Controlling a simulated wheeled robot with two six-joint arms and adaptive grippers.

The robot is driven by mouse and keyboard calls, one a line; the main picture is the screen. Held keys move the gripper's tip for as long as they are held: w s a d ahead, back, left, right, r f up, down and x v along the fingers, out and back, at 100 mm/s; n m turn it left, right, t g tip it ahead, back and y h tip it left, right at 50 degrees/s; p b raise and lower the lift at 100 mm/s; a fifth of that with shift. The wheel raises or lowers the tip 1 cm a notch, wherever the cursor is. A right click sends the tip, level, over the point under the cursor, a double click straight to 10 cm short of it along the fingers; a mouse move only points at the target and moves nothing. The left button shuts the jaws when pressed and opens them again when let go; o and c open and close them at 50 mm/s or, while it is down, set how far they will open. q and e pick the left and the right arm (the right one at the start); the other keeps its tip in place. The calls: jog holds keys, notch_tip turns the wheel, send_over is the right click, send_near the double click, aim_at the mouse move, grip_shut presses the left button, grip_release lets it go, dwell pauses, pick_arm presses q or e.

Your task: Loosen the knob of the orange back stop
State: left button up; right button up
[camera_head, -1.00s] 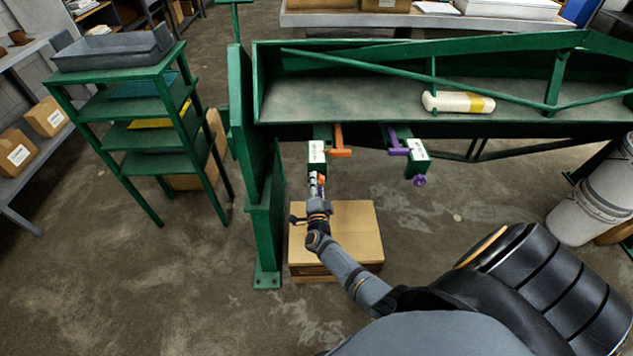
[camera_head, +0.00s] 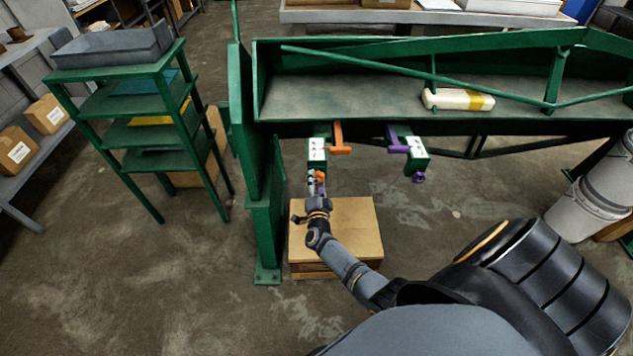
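The orange back stop (camera_head: 338,139) sits under the front edge of the green machine bed, beside a green block with a white label (camera_head: 317,150). Its orange knob (camera_head: 320,176) is just below that block and partly hidden by the gripper. My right gripper (camera_head: 315,181) is at the knob, its fingers beside or around it; they are too small to tell open from shut. A purple stop (camera_head: 394,140) with a purple knob (camera_head: 419,177) is to the right. My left gripper is out of view.
A green shelf rack (camera_head: 155,105) stands farther left. A white roll with a yellow band (camera_head: 457,100) lies on the bed.

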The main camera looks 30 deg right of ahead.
jog(key=shift+o, duration=0.8)
jog(key=v, duration=1.2)
jog(key=s+a+f+n+g+y, duration=0.2)
jog(key=s+a+f+n+y, duration=0.3)
jog(key=f, duration=0.6)
jog(key=s+a+f+n+g+y, duration=0.1)
jog(key=s+f+n+g+y, duration=0.2)
jog(key=s+f+n, duration=0.55)
jog(key=s+d+f+n+g, duration=0.1)
jog(key=s+f+g, duration=0.2)
jog(key=s+f, duration=0.2)
jog(key=s+d+f+n+g, duration=0.2)
jog(key=s+f, duration=0.3)
jog(key=s, duration=0.6)
jog(key=s+d+f+n+g, duration=0.1)
jog(key=s+f+n+g, duration=0.1)
jog(key=s+f+g, duration=0.2)
jog(key=s+f, duration=0.2)
jog(key=s, duration=0.2)
jog(key=shift+s+d, duration=0.2)
jog(key=shift+s, duration=0.15)
